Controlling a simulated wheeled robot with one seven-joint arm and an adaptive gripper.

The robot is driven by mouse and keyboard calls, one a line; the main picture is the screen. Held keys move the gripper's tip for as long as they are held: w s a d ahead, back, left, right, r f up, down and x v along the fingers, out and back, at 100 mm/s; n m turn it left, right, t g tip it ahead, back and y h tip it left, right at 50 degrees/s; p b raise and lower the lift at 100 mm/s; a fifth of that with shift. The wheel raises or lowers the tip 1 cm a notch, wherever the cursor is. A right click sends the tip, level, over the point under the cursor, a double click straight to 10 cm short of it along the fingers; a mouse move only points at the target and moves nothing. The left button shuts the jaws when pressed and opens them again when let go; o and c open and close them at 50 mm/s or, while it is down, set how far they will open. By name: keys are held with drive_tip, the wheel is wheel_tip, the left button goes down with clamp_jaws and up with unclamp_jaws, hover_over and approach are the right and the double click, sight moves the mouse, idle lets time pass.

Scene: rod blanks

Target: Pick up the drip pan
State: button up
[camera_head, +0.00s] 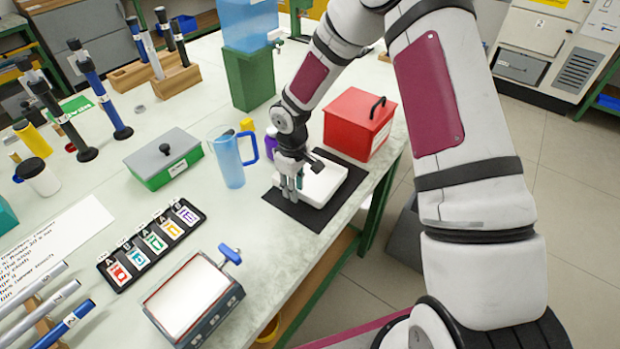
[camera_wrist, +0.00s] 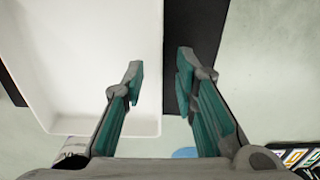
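The drip pan, a shallow white tray (camera_head: 323,184), lies on a black mat (camera_head: 308,216) near the table's right edge. In the wrist view the white pan (camera_wrist: 85,60) fills the left side, with its right rim running between my fingers. My gripper (camera_head: 290,192) points down at the pan's left end in the head view. In the wrist view my gripper (camera_wrist: 160,76) is open, one finger over the pan's inside and the other over the black mat (camera_wrist: 208,30) outside it. I cannot tell whether either finger touches the rim.
A red box (camera_head: 355,125) with a black handle stands just behind the pan. A blue jug (camera_head: 228,160) and a small purple item (camera_head: 269,146) stand to the left. A green-based box (camera_head: 165,160) is further left.

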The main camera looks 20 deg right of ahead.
clamp_jaws()
drive_tip(key=shift+r, duration=0.1)
